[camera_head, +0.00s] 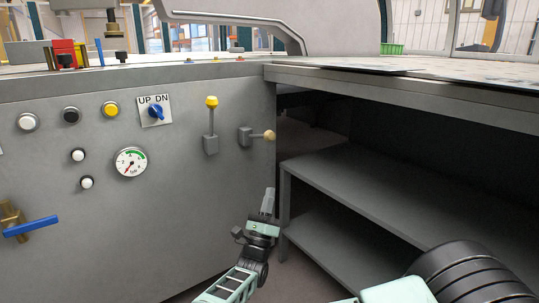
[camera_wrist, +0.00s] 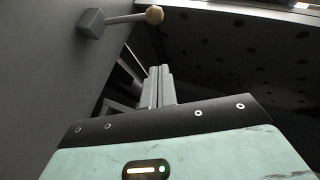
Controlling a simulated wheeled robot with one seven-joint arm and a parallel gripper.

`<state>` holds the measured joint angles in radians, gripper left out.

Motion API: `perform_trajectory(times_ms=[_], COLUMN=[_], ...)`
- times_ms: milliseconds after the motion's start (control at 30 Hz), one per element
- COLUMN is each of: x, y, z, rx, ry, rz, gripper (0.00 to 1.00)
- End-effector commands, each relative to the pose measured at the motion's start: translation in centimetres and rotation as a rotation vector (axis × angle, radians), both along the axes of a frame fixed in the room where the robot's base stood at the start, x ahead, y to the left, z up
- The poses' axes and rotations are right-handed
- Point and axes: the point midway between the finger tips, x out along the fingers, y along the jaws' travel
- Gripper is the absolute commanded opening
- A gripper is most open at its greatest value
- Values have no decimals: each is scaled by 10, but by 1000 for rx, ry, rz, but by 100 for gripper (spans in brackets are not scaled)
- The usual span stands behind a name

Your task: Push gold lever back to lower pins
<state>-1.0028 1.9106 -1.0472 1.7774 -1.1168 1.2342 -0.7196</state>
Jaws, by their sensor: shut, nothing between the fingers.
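A lever with a tan-gold knob (camera_head: 269,135) sticks out sideways to the right from a grey block on the machine's front panel, near its right edge. In the wrist view this lever (camera_wrist: 154,14) is at the top, ahead of my fingers. An upright lever with a yellow knob (camera_head: 211,102) stands to its left. My gripper (camera_head: 268,199) is below the tan-gold lever, near the panel's right edge. In the wrist view its fingers (camera_wrist: 160,72) are together and empty, apart from the lever. No pins can be made out clearly.
The grey front panel (camera_head: 190,235) also carries buttons, a gauge (camera_head: 131,163), an UP/DN switch (camera_head: 155,112) and a blue handle (camera_head: 30,226). Right of the panel is a grey shelf unit (camera_head: 370,180) under the machine's table edge (camera_head: 420,100). Open space lies before the panel.

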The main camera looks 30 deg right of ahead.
Motion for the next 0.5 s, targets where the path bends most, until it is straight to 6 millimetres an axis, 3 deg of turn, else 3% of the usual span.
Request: perform_trajectory(times_ms=[267,500], x=[3,19], y=[-5,-28], z=[7,39], rx=[2,3], ry=[-1,-1], rz=[-2,-4], gripper=[0,0])
